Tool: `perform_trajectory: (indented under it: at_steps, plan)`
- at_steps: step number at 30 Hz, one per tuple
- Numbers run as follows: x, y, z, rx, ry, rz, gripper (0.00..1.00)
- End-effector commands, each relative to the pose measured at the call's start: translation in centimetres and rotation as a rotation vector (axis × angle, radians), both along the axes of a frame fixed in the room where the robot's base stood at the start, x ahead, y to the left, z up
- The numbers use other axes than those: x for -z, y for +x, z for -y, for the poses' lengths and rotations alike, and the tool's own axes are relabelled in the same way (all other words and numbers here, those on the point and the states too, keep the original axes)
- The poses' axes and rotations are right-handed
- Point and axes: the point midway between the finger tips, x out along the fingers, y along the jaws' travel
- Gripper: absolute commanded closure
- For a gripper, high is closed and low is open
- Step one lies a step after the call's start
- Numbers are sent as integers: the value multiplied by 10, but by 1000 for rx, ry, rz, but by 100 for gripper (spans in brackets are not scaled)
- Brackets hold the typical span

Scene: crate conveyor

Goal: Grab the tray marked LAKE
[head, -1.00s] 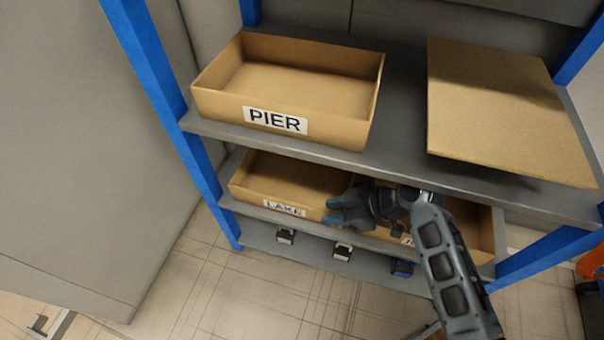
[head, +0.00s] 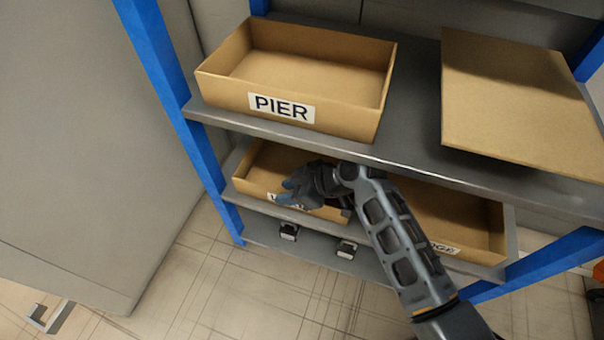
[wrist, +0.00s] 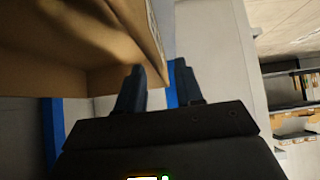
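The cardboard tray marked LAKE (head: 249,186) sits at the left of the lower shelf, below the PIER tray. Its label is mostly hidden behind my gripper (head: 286,191). My gripper is at the LAKE tray's front wall, over the label area. In the wrist view, my gripper (wrist: 159,76) has its two fingers apart, with a gap between them. The tray (wrist: 90,45) fills the upper left there, with its wall close to the fingertips.
The PIER tray (head: 236,93) stands on the upper shelf (head: 420,165). A plain brown box (head: 515,105) is at its right. Another tray (head: 480,245), its label partly hidden by my arm, is right of LAKE. A blue post (head: 165,80) stands at the left.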

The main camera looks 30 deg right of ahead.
Motion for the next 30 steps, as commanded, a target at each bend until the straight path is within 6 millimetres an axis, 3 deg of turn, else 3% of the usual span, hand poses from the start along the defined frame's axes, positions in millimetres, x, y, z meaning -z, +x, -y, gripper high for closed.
perform_trajectory:
  at_steps: [2, 10, 21, 30]
  plan:
    - [9, 2, -3, 1, 0, -3, 64]
    - [8, 4, -4, 1, 1, -2, 64]
    - [8, 4, -4, 1, 1, -2, 98]
    - [8, 4, -4, 1, 1, -2, 100]
